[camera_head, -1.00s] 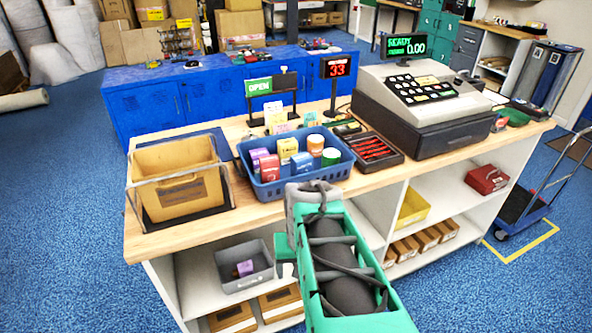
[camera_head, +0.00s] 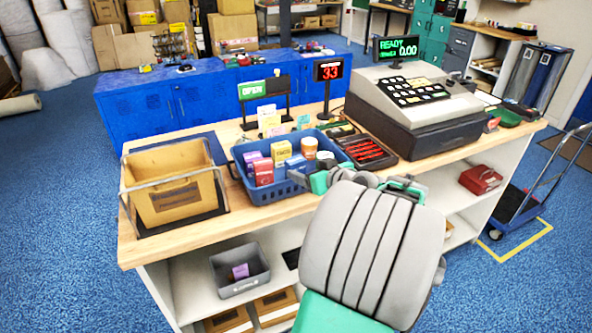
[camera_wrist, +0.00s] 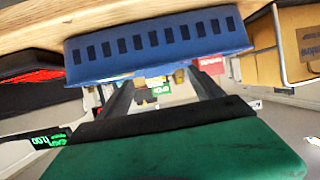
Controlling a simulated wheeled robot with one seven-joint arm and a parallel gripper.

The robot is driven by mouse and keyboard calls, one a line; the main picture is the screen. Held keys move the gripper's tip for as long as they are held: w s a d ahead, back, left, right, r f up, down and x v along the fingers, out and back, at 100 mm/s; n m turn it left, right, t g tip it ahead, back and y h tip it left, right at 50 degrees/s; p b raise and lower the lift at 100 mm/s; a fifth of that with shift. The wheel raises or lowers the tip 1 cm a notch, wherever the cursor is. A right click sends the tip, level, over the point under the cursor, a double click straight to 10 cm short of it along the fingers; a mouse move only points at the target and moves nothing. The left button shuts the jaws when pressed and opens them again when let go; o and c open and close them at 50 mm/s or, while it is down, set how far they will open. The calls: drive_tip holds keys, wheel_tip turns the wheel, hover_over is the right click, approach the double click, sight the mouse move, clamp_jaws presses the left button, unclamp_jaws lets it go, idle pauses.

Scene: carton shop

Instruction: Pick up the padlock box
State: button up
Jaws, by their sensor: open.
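Several small boxes and jars stand in a blue basket (camera_head: 282,192) on the counter: a purple box (camera_head: 252,161), a red box (camera_head: 264,171), a yellow box (camera_head: 281,153), a blue box (camera_head: 296,166) and an orange-and-white jar (camera_head: 309,148). Their labels are too small to read, so I cannot tell which is the padlock box. In the wrist view, my gripper (camera_wrist: 161,82) is open and empty, its dark fingers apart below the basket's slotted wall (camera_wrist: 160,45) in the picture. A red box (camera_wrist: 211,64) shows past that wall.
A tan bin (camera_head: 172,188) with a wire handle stands left of the basket. A tray of red items (camera_head: 366,151) and a cash register (camera_head: 415,105) stand to its right. A grey bin (camera_head: 240,283) with a purple item is on the shelf below.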

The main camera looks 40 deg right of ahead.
sight(299, 165)
drive_tip(key=p+x, duration=0.2)
drive_tip(key=x, duration=0.6)
drive_tip(key=shift+w+d, duration=0.2)
clamp_jaws()
idle(0.4)
